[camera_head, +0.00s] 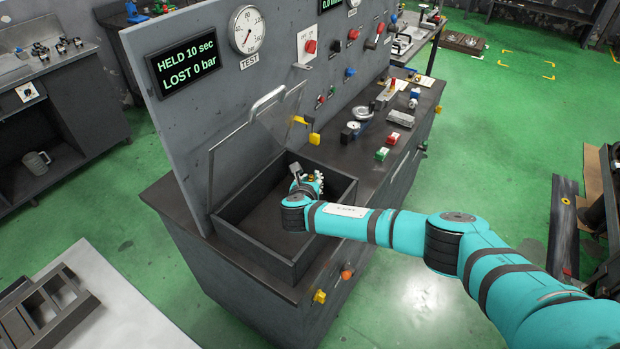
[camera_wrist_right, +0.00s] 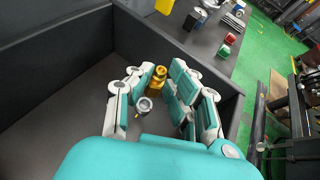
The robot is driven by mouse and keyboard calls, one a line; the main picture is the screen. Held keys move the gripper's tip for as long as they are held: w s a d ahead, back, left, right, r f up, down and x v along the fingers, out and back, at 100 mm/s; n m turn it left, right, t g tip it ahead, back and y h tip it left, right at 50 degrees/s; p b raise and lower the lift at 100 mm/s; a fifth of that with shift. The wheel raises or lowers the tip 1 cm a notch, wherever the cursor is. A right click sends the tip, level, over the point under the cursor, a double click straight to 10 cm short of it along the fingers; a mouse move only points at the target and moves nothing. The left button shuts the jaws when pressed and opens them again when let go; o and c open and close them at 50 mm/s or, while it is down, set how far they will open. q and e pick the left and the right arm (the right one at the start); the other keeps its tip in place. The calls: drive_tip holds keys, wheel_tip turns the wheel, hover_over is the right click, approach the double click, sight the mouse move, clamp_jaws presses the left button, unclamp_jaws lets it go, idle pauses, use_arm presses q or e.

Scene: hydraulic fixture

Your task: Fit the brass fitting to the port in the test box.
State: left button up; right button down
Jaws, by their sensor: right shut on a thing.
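The test box (camera_head: 232,231) is a dark open-topped box on the bench, with its clear lid (camera_head: 250,140) raised. My right gripper (camera_head: 308,184) is inside the box, near its right side. In the right wrist view, the gripper's fingers (camera_wrist_right: 158,84) are closed around the brass fitting (camera_wrist_right: 157,76), low in the box. A small round grey metal piece (camera_wrist_right: 143,104) sits just in front of the fitting; I cannot tell if it is the port or if the two touch. In the head view the fitting is mostly hidden by the gripper. My left gripper is not in view.
A display (camera_head: 187,61) on the back panel reads "HELD 10 sec, LOST 0 bar", beside a round test gauge (camera_head: 246,30). Small tools and fittings lie on the bench right of the box, including a green and red piece (camera_head: 393,138). The box walls stand close around my gripper.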

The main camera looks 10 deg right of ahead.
wheel_tip(320, 180, down, 2)
drive_tip(key=shift+f+b, duration=0.25)
drive_tip(key=shift+b, duration=0.35)
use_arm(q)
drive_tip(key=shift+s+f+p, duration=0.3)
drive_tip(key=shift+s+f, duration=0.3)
use_arm(e)
drive_tip(key=shift+r, duration=0.2)
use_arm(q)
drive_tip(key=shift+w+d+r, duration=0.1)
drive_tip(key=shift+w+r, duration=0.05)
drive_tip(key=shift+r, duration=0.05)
use_arm(e)
drive_tip(key=shift+f, duration=0.1)
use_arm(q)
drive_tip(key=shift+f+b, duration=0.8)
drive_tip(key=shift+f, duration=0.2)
use_arm(e)
drive_tip(key=shift+f, duration=1.45)
drive_tip(key=c, duration=1.2)
unclamp_jaws()
clamp_jaws()
